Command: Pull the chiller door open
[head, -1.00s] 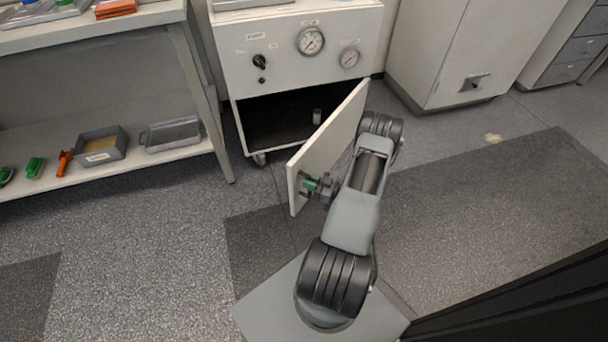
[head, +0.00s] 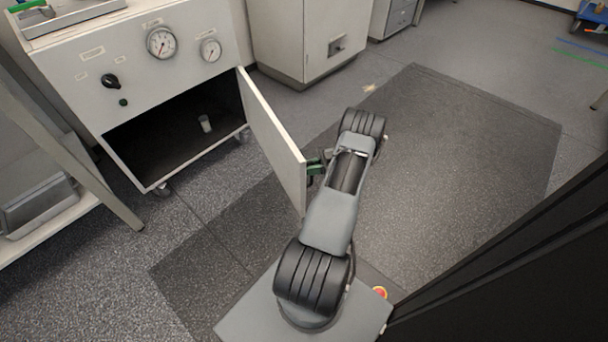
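The chiller is the white cabinet (head: 75,75) at the upper left. Its white door (head: 270,130) is hinged at the right of the dark opening and stands wide open, swung out toward me. I see its inner face. My gripper (head: 317,165) is at the outer side of the door, near its free edge, with green parts showing there. It appears shut on the door handle, which is mostly hidden behind the door edge and the gripper.
A small pale container (head: 205,123) stands inside the dark chiller compartment (head: 165,135). A bench leg (head: 105,190) is at the left. Another white cabinet (head: 300,40) stands behind. The dark floor mat (head: 450,150) right of my arm is clear.

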